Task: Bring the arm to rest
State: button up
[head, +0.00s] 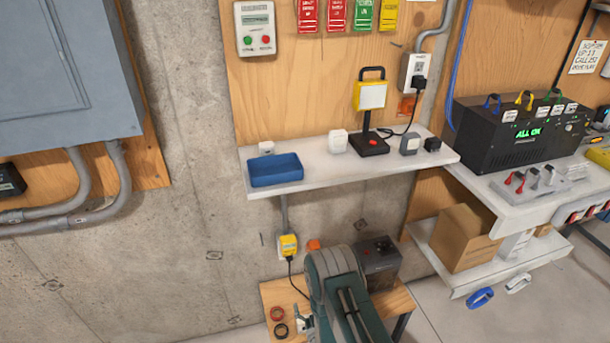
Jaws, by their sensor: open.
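My arm (332,272) rises from the bottom edge of the head view, right of the middle. It shows as a rounded grey-green link with dark strips along it. It stands in front of the low wooden table and hides part of its top. My gripper cannot be made out; a small pale metal piece (304,320) shows at the arm's left side, and I cannot tell whether it belongs to the arm. No object is seen held.
The low table (399,302) bears a dark box (378,258) and rings (279,323). Above it, a white shelf (222,172) carries a blue tray (275,169) and a lamp (370,97). A grey cabinet (60,70) hangs left; a black unit (520,130) stands right.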

jog(key=w+d+r+g+h, duration=0.1)
jog(key=w+r, duration=0.2)
jog(key=r, duration=0.5)
jog(key=w+d+r+m+g+h, duration=0.1)
jog(key=w+d+r+g, duration=0.1)
jog(key=r, duration=0.6)
jog(key=w+d+r+g, duration=0.1)
jog(key=w+r, duration=0.2)
jog(key=r, duration=0.5)
jog(key=s+d+r+g+h, duration=0.1)
jog(key=s+d+r, duration=0.1)
jog(key=s+r, duration=0.3)
jog(key=s+d+r+g+h, duration=0.1)
jog(key=s+d+r, duration=0.2)
jog(key=r, duration=0.5)
jog(key=s+d+r+g, duration=0.1)
jog(key=s+r, duration=0.2)
jog(key=s, duration=0.6)
jog(key=s+d+r+m+g, duration=0.1)
jog(key=s+d+r+g, duration=0.1)
jog(key=s, duration=0.7)
jog(key=s+d+r+m+g, duration=0.1)
jog(key=s+r, duration=0.3)
jog(key=s, duration=0.5)
jog(key=shift+d+g+h, duration=0.3)
jog(key=shift+d+g, duration=0.3)
jog(key=shift+d, duration=0.1)
